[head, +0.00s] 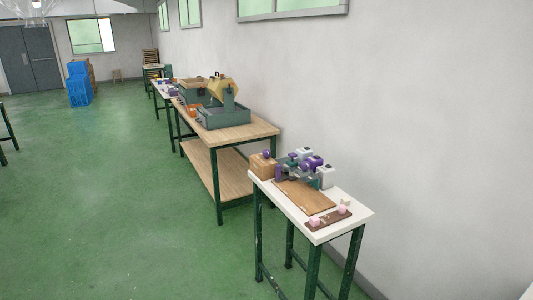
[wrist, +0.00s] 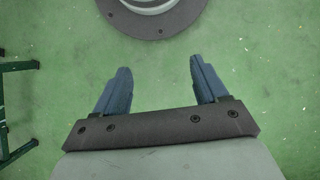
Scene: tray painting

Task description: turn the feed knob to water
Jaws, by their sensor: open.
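I cannot make out the feed knob or its setting for certain. A small purple and teal apparatus (head: 308,167) with white blocks stands at the back of the near white-topped table (head: 263,184) in the head view; its parts are too small to tell apart. My gripper (wrist: 160,66) shows only in the wrist view. Its two blue fingers are wide apart and empty, above bare green floor, with no task object between them.
A tan board (head: 304,196) lies on the near table, with a brown strip carrying pink blocks (head: 343,210) in front. A wooden workbench (head: 258,133) with a teal machine (head: 223,116) stands behind. Blue crates (head: 78,85) stand far left. Floor on the left is open.

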